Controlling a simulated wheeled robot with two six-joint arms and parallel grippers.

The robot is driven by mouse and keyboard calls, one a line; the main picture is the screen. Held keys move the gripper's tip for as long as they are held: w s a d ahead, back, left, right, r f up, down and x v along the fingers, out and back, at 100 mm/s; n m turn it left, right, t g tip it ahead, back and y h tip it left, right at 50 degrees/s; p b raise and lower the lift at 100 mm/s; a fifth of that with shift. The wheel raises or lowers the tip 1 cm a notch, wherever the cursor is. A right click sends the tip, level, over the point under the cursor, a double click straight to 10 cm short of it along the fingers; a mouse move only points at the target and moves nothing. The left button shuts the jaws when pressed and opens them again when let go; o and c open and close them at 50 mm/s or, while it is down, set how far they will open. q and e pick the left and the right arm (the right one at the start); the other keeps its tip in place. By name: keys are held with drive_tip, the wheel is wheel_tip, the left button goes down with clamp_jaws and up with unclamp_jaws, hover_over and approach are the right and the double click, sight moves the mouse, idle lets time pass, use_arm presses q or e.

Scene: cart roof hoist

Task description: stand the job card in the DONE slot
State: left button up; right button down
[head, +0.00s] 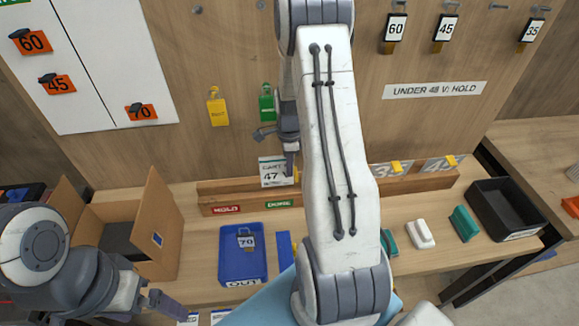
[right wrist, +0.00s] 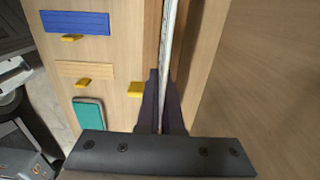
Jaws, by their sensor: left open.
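The white job card (head: 272,172), marked 47, stands upright in the head view just above the wooden rail (head: 330,192). The rail carries a red HOLD label (head: 227,209) and a green DONE label (head: 279,203). My right gripper (head: 290,165) is shut on the card's right side. In the right wrist view, the card (right wrist: 169,45) shows edge-on between the fingers of my right gripper (right wrist: 164,100). The card's lower edge is close to the rail above the DONE label; I cannot tell if it is in the slot. My left gripper (head: 155,303) is open and empty at lower left.
A blue OUT tray (head: 228,268) holds a tag marked 70. An open cardboard box (head: 160,215) stands left, a black bin (head: 510,215) right. Yellow (head: 217,108) and green (head: 266,103) tags hang on the back wall. My right arm hides the middle of the bench.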

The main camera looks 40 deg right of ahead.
drive_tip(key=shift+f, duration=0.25)
drive_tip(key=shift+f+b, duration=0.9)
drive_tip(key=shift+f, duration=0.25)
drive_tip(key=shift+f, duration=0.15)
drive_tip(key=c, duration=0.5)
unclamp_jaws()
drive_tip(key=shift+r+p, duration=2.85)
drive_tip(key=shift+r, duration=0.75)
